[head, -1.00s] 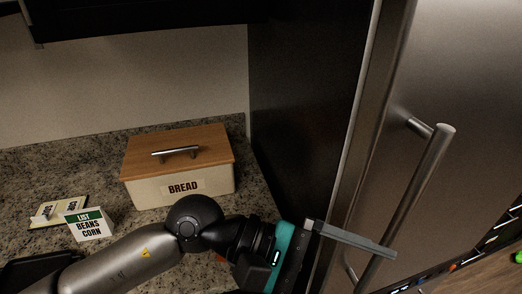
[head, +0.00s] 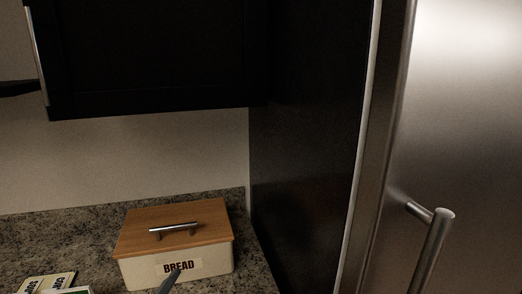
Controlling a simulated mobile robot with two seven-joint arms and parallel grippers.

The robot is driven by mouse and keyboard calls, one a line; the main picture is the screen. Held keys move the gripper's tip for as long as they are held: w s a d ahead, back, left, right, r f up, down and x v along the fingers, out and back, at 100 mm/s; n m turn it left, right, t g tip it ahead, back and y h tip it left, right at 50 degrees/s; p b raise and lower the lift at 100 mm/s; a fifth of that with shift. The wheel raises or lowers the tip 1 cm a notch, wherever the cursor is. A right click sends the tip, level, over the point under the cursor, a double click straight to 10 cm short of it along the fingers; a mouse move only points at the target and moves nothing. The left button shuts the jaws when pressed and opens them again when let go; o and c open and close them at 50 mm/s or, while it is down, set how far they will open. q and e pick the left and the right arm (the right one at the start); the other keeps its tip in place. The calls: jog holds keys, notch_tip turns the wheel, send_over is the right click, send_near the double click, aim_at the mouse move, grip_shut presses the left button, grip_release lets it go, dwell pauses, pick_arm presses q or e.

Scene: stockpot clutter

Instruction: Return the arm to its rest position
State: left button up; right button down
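A thin grey tip (head: 170,284) pokes up from the bottom edge in front of the bread box; it looks like a finger of my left gripper. The rest of that gripper and its arm are below the picture, so its opening is hidden. My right gripper is not in view.
The cream bread box (head: 212,267) with a wooden lid (head: 205,218) stands on the granite counter (head: 60,242). Printed cards (head: 48,283) lie at the lower left. A dark cabinet (head: 155,55) hangs above. The steel fridge (head: 465,130) with its bar handle (head: 432,250) is at right.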

pick_arm(q)
jog(key=s+a+f+n+g, duration=0.2)
jog(key=s+f+n+g, duration=0.3)
jog(key=s+f, duration=0.4)
jog(key=s+a+f+n+g, duration=0.2)
jog(key=s+f+n+g, duration=0.35)
jog(key=s, duration=0.55)
notch_tip(320, 180, down, 27)
jog(key=m+g+b, duration=0.2)
jog(key=b, duration=0.3)
jog(key=s+a+f+b, duration=0.1)
jog(key=s+f+b, duration=0.2)
jog(key=s+f, duration=0.4)
jog(key=s+a+f+g+b, duration=0.1)
jog(key=s+f+b, duration=0.2)
jog(key=s+f, duration=0.5)
notch_tip(320, 180, down, 7)
jog(key=shift+s+r+b, duration=0.15)
jog(key=shift+s+b, duration=0.1)
jog(key=shift+b, duration=0.05)
jog(key=shift+m, duration=0.25)
